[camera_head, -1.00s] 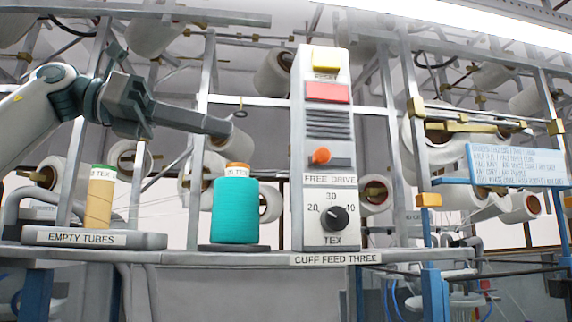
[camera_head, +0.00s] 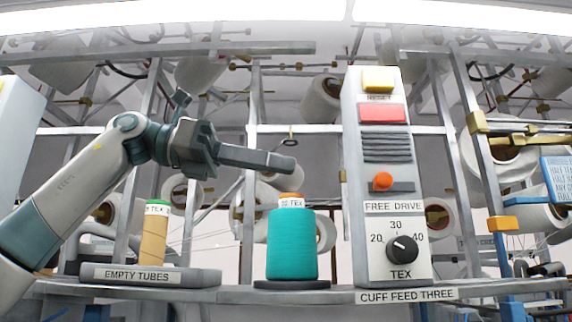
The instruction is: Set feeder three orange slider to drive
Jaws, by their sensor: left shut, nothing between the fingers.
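The feeder panel (camera_head: 352,240) stands upright on the shelf, above a label reading CUFF FEED THREE (camera_head: 406,296). Its orange slider knob (camera_head: 383,181) sits at the left end of a short dark slot, above the words FREE DRIVE, on the FREE side. My left gripper (camera_head: 290,166) is shut and empty. It points right, above the teal cone and left of the panel, apart from the knob in the picture. My right gripper is not in view.
The panel also has a yellow RESET button (camera_head: 379,80), a red button (camera_head: 382,113) and a black TEX dial (camera_head: 402,249). A teal yarn cone (camera_head: 292,245) stands left of it. A tan tube (camera_head: 153,240) stands on the EMPTY TUBES tray (camera_head: 205,277).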

